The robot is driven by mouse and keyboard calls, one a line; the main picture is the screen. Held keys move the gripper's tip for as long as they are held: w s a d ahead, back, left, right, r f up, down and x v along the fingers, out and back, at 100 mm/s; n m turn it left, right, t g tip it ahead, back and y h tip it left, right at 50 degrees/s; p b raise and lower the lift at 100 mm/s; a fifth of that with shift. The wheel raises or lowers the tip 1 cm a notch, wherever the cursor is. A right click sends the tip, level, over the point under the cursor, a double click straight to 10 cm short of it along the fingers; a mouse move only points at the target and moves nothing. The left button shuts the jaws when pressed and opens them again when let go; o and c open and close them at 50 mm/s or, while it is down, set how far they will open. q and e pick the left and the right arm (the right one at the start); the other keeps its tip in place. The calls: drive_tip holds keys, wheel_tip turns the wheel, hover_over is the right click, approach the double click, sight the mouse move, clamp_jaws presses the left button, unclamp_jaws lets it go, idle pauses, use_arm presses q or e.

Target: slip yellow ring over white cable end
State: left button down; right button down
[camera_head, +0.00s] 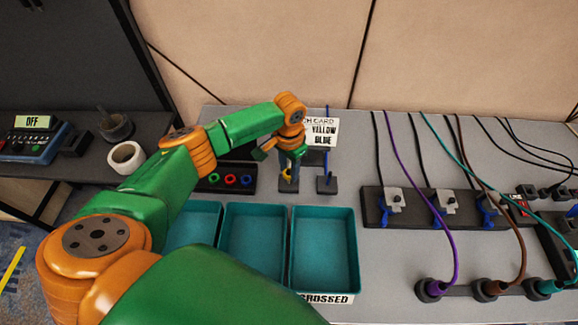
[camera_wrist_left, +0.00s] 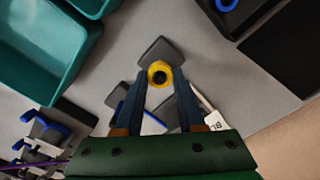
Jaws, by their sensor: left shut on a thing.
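My left gripper (camera_head: 288,172) points down at the back middle of the table. It also shows in the wrist view (camera_wrist_left: 159,80), its two fingers shut on the yellow ring (camera_wrist_left: 158,66). The ring's dark hole faces the wrist camera. A bit of the yellow ring (camera_head: 286,178) shows in the head view, just above a small dark square base (camera_head: 288,188). In the wrist view the dark base (camera_wrist_left: 158,48) lies behind the ring. I cannot make out a white cable end, or whether anything passes through the ring. My right gripper is not in view.
A dark rack (camera_head: 210,186) holds red, blue and green rings left of the gripper. Another base (camera_head: 327,186) with a blue upright cable stands close on the right. A card (camera_head: 322,132) reads YELLOW, BLUE. Teal trays (camera_head: 357,250) stand in front; cables and sockets (camera_head: 433,289) fill the right.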

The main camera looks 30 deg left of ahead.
use_arm(q)
drive_tip(key=shift+c, duration=2.2)
unclamp_jaws()
wheel_tip(320, 180, up, 7)
drive_tip(key=shift+r, duration=0.1)
